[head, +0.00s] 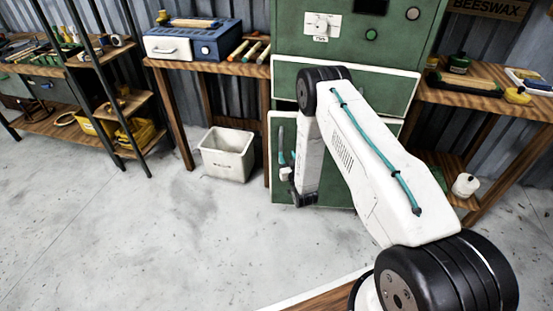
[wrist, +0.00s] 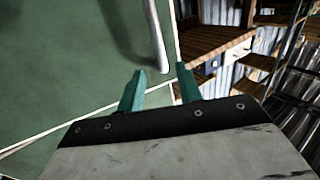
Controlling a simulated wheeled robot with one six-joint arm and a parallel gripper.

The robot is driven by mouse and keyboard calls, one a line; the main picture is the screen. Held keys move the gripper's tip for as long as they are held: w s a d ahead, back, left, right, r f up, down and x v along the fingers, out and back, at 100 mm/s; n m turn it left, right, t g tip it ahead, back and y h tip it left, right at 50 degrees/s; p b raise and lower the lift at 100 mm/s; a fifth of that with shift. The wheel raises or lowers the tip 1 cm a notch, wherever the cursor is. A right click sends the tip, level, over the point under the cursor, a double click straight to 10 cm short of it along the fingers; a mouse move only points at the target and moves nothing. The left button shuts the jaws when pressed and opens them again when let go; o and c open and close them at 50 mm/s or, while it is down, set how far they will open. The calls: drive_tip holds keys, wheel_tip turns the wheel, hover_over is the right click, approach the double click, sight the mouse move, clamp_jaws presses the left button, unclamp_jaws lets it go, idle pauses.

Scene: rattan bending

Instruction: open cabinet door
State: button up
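The green cabinet (head: 350,45) with white trim stands at the back centre. Its lower green door (head: 331,185) is partly hidden behind my arm; I cannot clearly tell whether it is fully shut. The door also fills the left of the wrist view (wrist: 60,60). A pale bar handle (wrist: 157,38) runs along the door near its white edge. My gripper (head: 288,160) is at the door's left side, beside the handle. In the wrist view its teal fingers (wrist: 160,75) are apart, with the handle's end showing between the tips. I cannot tell whether they touch it.
A white bin (head: 227,155) stands on the floor left of the cabinet. A wooden bench with a blue box (head: 193,40) is on the left, and another wooden bench (head: 480,98) is on the right. The concrete floor (head: 190,230) in front is clear.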

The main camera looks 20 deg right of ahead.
drive_tip(key=s, duration=0.7)
drive_tip(key=shift+s+a, duration=0.4)
drive_tip(key=shift+a, duration=0.05)
idle(0.4)
drive_tip(key=s, duration=0.7)
drive_tip(key=shift+s+a, duration=0.3)
drive_tip(key=shift+s, duration=0.1)
